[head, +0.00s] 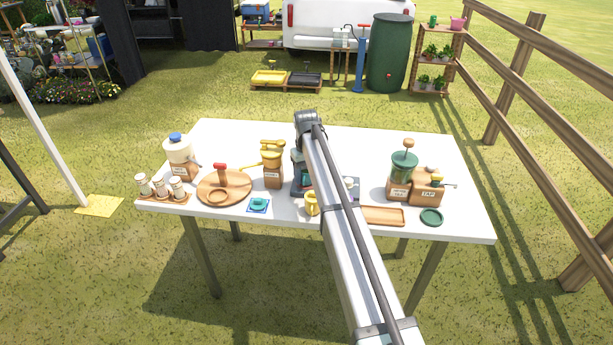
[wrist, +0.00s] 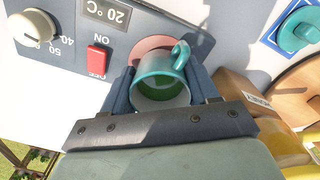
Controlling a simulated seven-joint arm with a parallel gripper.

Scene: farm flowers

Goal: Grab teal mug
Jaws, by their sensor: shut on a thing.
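The teal mug (wrist: 165,72) is between the two dark fingers of my gripper (wrist: 160,88) in the wrist view. My gripper is shut on it. Its handle points up and right, and its green-lit inside faces the camera. The mug is at a pinkish round plate (wrist: 147,46) on a grey device with a dial, a red switch and a 20 °C display; I cannot tell whether it still touches the plate. In the head view only a small teal patch of the mug (head: 306,179) shows beside my arm, which hides most of the gripper.
A teal item lies on a blue coaster (head: 258,205).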

